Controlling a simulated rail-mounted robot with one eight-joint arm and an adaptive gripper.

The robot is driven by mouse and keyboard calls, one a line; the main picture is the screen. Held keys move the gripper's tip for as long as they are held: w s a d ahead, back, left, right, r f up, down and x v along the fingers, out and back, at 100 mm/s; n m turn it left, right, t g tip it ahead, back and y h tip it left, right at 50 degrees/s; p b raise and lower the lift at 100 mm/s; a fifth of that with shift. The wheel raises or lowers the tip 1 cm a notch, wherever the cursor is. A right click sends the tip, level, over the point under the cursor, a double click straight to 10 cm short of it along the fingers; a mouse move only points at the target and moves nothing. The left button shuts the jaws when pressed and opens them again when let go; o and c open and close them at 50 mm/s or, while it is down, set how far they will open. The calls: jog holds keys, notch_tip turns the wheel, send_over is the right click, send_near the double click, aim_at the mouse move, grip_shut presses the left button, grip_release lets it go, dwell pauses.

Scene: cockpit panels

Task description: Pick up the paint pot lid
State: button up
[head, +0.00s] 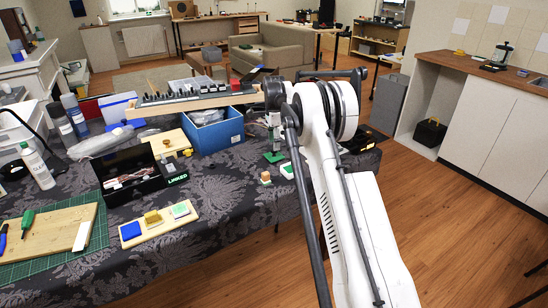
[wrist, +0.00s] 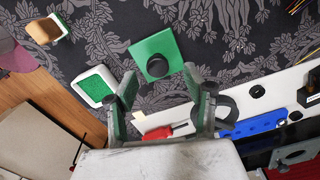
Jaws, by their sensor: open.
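A green square (wrist: 157,55) with a round black knob-like piece (wrist: 158,66) lies on the dark patterned cloth in the wrist view. I cannot tell for sure whether this is the paint pot lid; no other piece is clearly a lid. The green square also shows in the head view (head: 273,156). My gripper (wrist: 160,82) is open, its two fingers spread just short of the green square, with nothing between them. In the head view my arm hides part of the table near the gripper.
A white block with a green top (wrist: 95,86) lies beside the left finger, and a wooden block (wrist: 46,30) lies further left. A white board with a blue tool (wrist: 255,124) lies right. A blue box (head: 215,133) and black case (head: 130,176) stand left in the head view.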

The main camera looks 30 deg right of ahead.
aim_at(274, 154)
jog(key=f, duration=0.4)
jog(key=shift+s+d+f, duration=0.1)
jog(key=shift+s+f, duration=0.05)
jog(key=shift+s, duration=0.05)
grip_shut()
